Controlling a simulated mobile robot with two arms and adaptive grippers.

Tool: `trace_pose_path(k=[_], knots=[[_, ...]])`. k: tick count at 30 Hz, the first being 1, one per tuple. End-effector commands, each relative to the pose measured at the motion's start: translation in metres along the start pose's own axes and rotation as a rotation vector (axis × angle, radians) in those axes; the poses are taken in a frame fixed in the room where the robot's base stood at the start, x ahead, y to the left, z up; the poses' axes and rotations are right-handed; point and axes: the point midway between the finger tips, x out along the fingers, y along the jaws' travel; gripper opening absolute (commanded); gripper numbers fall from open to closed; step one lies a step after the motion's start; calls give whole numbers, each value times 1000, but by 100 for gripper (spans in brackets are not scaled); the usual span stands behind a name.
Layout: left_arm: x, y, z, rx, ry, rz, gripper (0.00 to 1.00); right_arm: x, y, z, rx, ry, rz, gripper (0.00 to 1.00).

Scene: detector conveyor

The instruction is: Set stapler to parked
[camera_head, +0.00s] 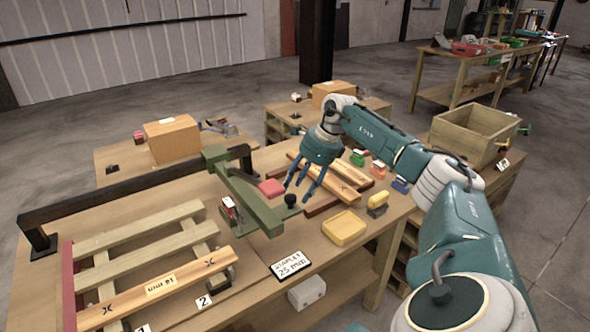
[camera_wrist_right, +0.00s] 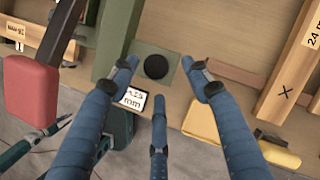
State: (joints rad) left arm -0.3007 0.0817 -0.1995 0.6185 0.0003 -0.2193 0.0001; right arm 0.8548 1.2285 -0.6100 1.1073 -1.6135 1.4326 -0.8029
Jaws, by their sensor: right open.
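The stapler appears to be the green mechanism (camera_head: 250,200) on the workbench, with a long green arm, a red pad (camera_head: 270,187) and a black round knob (camera_head: 290,200) near its front end. A sign reading "STAPLER 25 mm" (camera_head: 291,264) lies before it. In the right wrist view the knob (camera_wrist_right: 157,66) sits on a green plate, and the red pad (camera_wrist_right: 32,93) is at the left on a dark bar. My right gripper (camera_head: 303,192) is open and empty, fingers pointing down beside the knob. In the wrist view its fingers (camera_wrist_right: 160,85) spread around the knob's sides, without visible contact. My left gripper is not in view.
A yellow tray (camera_head: 344,229) and small coloured blocks stand right of the knob. Wooden slats (camera_head: 330,178) lie behind the gripper. A wooden crate (camera_head: 470,137) stands at the right.

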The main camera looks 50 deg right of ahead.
Motion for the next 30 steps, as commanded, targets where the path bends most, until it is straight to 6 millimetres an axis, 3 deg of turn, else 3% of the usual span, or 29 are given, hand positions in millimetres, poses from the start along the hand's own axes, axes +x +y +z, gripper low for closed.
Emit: trace_pose_path(k=[6, 12, 18, 30], knots=[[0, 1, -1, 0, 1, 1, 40, -50, -2, -1, 2, -3, -6, 48], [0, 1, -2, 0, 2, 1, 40, -81, -2, -2, 2, -2, -5, 48], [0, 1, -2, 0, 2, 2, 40, -92, -2, -2, 3, -1, -4, 48], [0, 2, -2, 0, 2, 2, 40, -92, -2, -2, 3, -1, -4, 48]])
